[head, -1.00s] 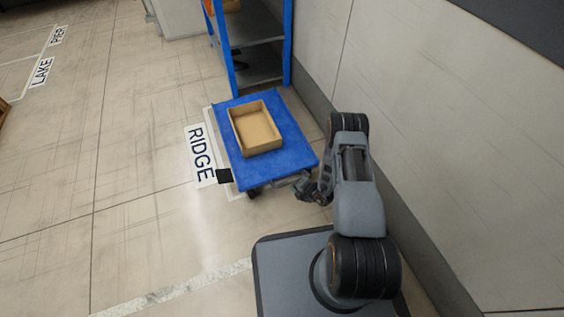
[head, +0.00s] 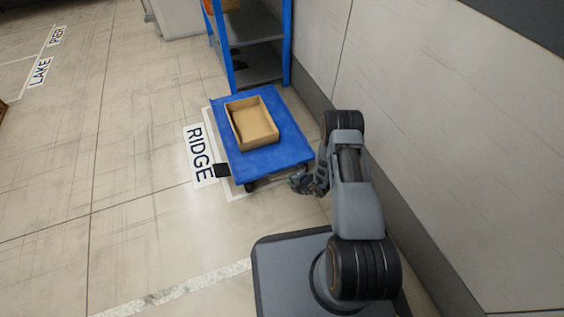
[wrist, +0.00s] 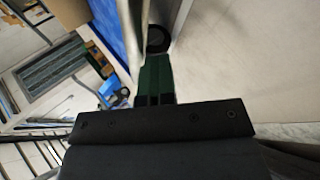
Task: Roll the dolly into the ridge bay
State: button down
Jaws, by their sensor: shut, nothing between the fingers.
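The dolly (head: 277,157) has a flat blue deck with an open cardboard box (head: 238,139) on it. It stands over the ridge bay, whose white floor outline (head: 234,193) shows along its left and near sides. The RIDGE label (head: 199,153) lies to its left. My gripper (head: 303,184) is at the dolly's near right corner, low beside the deck edge; contact is hard to tell. In the wrist view the green fingers (wrist: 156,76) are shut and empty beside the dolly's edge and a dark wheel (wrist: 158,38).
A blue-framed shelf (head: 258,65) stands just beyond the dolly. A wall (head: 400,130) runs along the right side, close to my arm. Open floor (head: 130,150) lies to the left, with the LAKE label (head: 40,72) and PIER label (head: 56,37) farther off.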

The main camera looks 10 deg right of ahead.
jog(key=shift+w+a+b, duration=0.6)
jog(key=shift+w+b, duration=0.3)
jog(key=shift+w, duration=1.5)
jog(key=s+d+p, duration=0.2)
jog(key=s+p, duration=0.1)
jog(key=s, duration=0.7)
jog(key=shift+d, duration=0.15)
